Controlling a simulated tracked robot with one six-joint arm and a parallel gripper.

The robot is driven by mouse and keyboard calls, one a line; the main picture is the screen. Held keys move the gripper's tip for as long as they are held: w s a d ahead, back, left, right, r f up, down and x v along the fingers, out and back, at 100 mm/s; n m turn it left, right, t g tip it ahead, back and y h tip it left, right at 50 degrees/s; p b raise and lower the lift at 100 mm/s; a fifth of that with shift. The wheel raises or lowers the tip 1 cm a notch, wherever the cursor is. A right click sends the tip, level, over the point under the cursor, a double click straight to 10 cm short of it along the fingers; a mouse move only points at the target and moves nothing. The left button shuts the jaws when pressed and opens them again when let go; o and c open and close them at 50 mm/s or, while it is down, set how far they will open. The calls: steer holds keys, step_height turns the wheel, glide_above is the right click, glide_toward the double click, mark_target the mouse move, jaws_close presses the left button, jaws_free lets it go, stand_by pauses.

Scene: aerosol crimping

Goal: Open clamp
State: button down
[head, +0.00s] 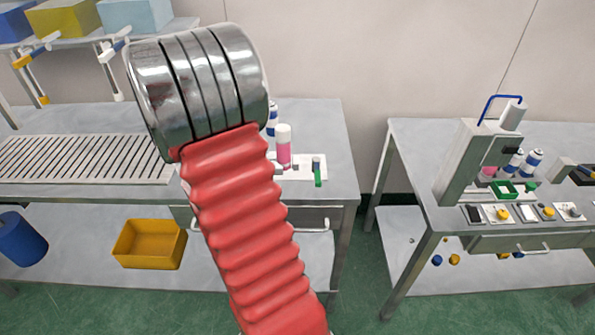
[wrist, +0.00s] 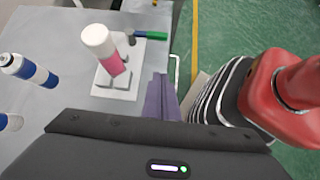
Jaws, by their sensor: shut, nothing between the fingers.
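The pink can with a white cap (head: 284,148) stands upright on a white plate (head: 306,168) on the left table. In the wrist view the can (wrist: 112,62) stands beside grey clamp blocks (wrist: 121,80) on the same plate (wrist: 148,62). A green handle (head: 317,176) lies to the right of the can; it also shows in the wrist view (wrist: 152,35), next to a small grey post. My gripper's purple fingers (wrist: 160,80) are shut and empty, apart from the can and the handle in the picture. My gripper is not visible in the head view, where my red arm covers the centre.
Blue-and-white cans (wrist: 30,70) stand at the left of the wrist view. A slatted conveyor (head: 80,158) lies on the left table. A yellow bin (head: 149,245) sits on the lower shelf. A second table on the right holds a press (head: 470,160). Green floor separates the tables.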

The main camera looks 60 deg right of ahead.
mark_target(317, 175)
steer(key=shift+s+d+f+g, duration=0.2)
steer(key=shift+d+g, duration=0.05)
steer(key=shift+d, duration=0.35)
steer(key=shift+s+d+f+g, duration=0.15)
steer(key=shift+d+f+g, duration=0.1)
steer(key=shift+d, duration=0.35)
steer(key=x, duration=0.9)
steer(key=shift+s+d+f, duration=0.1)
steer(key=shift+s, duration=0.05)
steer(key=s, duration=0.1)
steer(key=s+d, duration=0.1)
steer(key=s, duration=0.1)
steer(key=shift+d+f, duration=0.2)
steer(key=shift+d, duration=0.05)
steer(key=shift+s+d, duration=0.3)
steer(key=shift+s, duration=0.15)
steer(key=shift+a, duration=0.2)
steer(key=shift+s+d, duration=0.15)
steer(key=shift+d, duration=0.05)
